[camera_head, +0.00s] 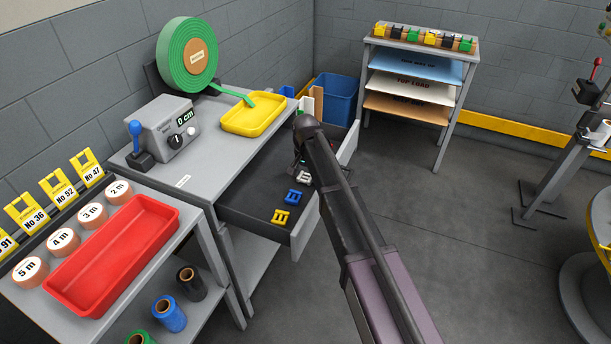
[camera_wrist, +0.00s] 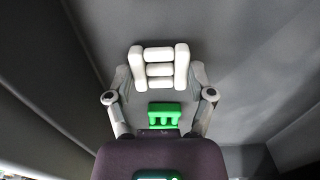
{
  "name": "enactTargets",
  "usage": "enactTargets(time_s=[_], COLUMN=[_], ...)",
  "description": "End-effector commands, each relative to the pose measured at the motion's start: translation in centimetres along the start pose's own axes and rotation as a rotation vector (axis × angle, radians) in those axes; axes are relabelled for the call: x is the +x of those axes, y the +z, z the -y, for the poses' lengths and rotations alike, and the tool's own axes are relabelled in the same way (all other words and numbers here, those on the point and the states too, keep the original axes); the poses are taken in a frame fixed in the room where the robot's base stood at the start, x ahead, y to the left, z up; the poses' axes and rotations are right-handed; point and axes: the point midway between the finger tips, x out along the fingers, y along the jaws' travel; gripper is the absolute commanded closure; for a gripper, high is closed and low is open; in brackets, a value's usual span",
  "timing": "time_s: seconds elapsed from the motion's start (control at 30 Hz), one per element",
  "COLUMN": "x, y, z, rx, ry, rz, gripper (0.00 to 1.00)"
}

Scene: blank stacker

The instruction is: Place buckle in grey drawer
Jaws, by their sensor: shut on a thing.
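The grey drawer (camera_head: 248,202) is pulled out under the workbench, with a dark interior. A blue buckle (camera_head: 293,196) and a yellow buckle (camera_head: 280,216) lie on its floor. My gripper (camera_wrist: 160,76) is down inside the drawer and shut on a white buckle (camera_wrist: 160,69), with one finger on each side. In the head view the white buckle (camera_head: 305,175) shows low in the drawer, partly hidden by my arm. Whether it touches the floor is unclear. A green piece (camera_wrist: 165,114) shows between the fingers, nearer the palm, in the wrist view.
The drawer's front wall (camera_head: 304,232) stands close to my arm. A yellow tray (camera_head: 252,116), a grey device (camera_head: 168,127) and a green roll (camera_head: 188,55) are on the bench above. A blue bin (camera_head: 338,98) stands behind.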

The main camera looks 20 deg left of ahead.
Motion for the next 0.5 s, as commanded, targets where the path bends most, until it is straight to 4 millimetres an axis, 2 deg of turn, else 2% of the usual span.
enactTargets(time_s=[0.13,0.17,0.23,0.5], x=[0.44,0.31,0.29,0.28], y=[0.0,0.0,0.0,0.0], z=[0.0,0.0,0.0,0.0], rx=[0.0,0.0,0.0,0.0], ry=[0.0,0.0,0.0,0.0], rz=[0.0,0.0,0.0,0.0], gripper=[0.68,0.21,0.0,0.0])
